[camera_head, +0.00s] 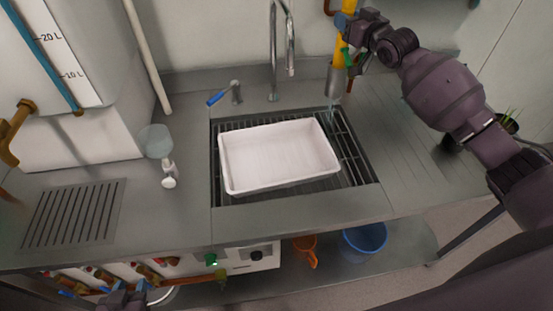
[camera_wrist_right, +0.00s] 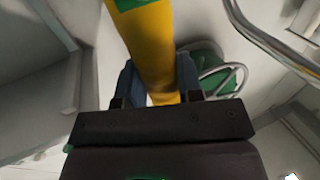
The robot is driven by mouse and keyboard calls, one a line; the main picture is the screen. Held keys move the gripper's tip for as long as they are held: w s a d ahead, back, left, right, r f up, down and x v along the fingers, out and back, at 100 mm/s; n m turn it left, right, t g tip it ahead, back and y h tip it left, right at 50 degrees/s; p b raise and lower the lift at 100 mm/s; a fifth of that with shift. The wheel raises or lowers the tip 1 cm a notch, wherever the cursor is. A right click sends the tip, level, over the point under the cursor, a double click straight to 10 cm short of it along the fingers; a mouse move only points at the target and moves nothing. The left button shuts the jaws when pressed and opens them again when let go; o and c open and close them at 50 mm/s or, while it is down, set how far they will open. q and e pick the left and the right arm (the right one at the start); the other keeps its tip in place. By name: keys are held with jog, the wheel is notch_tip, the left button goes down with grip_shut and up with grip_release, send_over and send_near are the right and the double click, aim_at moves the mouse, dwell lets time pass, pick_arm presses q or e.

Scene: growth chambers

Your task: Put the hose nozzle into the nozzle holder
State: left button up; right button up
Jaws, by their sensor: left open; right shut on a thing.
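The hose nozzle, a yellow body (camera_head: 346,48) with green parts, stands near upright behind the right of the sink in the head view. My right gripper (camera_head: 344,26) is shut on it; in the right wrist view the yellow body (camera_wrist_right: 152,45) passes between the blue fingers. A grey cylinder (camera_head: 336,80), which looks like the nozzle holder, is directly below the yellow body. The two overlap in the head view, and I cannot tell how far the nozzle is inside. My left gripper (camera_head: 142,290) is open at the bottom left, near the pipes under the counter.
A white tray (camera_head: 230,182) sits on the sink grate. A tap (camera_head: 290,45) and a blue-handled lever (camera_head: 234,93) stand behind it. A clear cup (camera_head: 154,140) is left of the sink. A blue bucket (camera_head: 364,243) and orange jug (camera_head: 306,250) are below.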

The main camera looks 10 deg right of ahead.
jog(key=shift+f+b, duration=0.35)
jog(key=shift+f, duration=0.5)
dwell(0.3)
jog(key=o, duration=1)
jog(key=shift+o, duration=0.5)
jog(key=shift+f, duration=0.1)
jog(key=shift+s+d, duration=0.1)
jog(key=shift+s, duration=0.25)
jog(key=v, duration=1)
jog(key=shift+b, duration=0.4)
jog(key=shift+s, duration=0.1)
